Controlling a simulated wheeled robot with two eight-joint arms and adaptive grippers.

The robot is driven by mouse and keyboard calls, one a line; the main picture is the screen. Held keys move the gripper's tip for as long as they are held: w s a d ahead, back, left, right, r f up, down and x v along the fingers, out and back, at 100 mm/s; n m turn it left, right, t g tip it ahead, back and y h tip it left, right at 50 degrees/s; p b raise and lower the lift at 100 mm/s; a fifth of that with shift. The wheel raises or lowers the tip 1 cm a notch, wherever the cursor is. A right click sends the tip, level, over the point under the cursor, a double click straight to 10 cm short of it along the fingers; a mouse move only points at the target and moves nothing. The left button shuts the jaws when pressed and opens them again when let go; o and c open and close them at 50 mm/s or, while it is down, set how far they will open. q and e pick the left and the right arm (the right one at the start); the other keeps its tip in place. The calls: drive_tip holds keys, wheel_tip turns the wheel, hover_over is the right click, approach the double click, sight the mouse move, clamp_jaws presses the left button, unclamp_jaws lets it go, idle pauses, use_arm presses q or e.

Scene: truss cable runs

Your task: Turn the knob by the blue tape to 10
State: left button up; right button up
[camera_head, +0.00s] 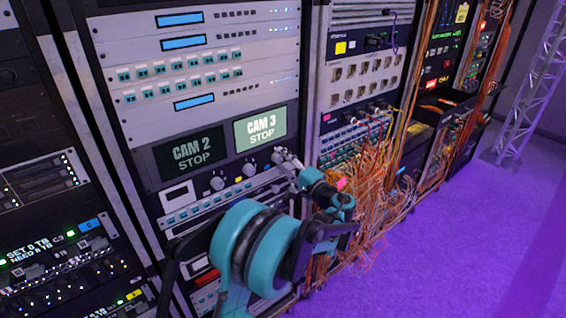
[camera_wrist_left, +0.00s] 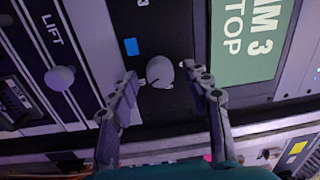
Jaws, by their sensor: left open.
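The knob (camera_wrist_left: 159,72) by the blue tape (camera_wrist_left: 131,46) is pale and round on a dark panel, next to the green CAM 3 STOP screen (camera_wrist_left: 247,40). That screen also shows in the head view (camera_head: 260,128). My left gripper (camera_wrist_left: 160,78) is open, with one finger on either side of the knob. I cannot tell whether either finger touches it. A small mark shows at the knob's edge, but its dial reading is too small to read. In the head view my left gripper (camera_head: 284,157) reaches the panel below the CAM 3 screen and covers this spot.
A second pale knob (camera_wrist_left: 60,78) is by the word LIFT. More knobs (camera_head: 217,183) (camera_head: 249,169) sit below the CAM 2 STOP screen (camera_head: 190,153). Loose orange cables (camera_head: 375,170) hang close to the right of my arm. The purple floor (camera_head: 440,250) is clear.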

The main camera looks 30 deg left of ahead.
use_arm(q)
drive_tip(key=v, duration=1.2)
drive_tip(key=s+a+f+g+h, duration=0.1)
drive_tip(key=s+f+h, duration=0.5)
drive_tip(key=s+h, duration=0.45)
drive_tip(key=s+d+f+n+h, duration=0.1)
drive_tip(key=s+d+f+h, duration=0.1)
drive_tip(key=s+d, duration=0.3)
drive_tip(key=s+d+f+n+t+h, duration=0.1)
drive_tip(key=s+d+f+n+h, duration=0.1)
drive_tip(key=s+d, duration=0.4)
drive_tip(key=s+f+h, duration=0.1)
drive_tip(key=s+h, duration=0.1)
drive_tip(key=s, duration=0.1)
drive_tip(key=shift+n+h, duration=0.3)
drive_tip(key=shift+h, duration=0.05)
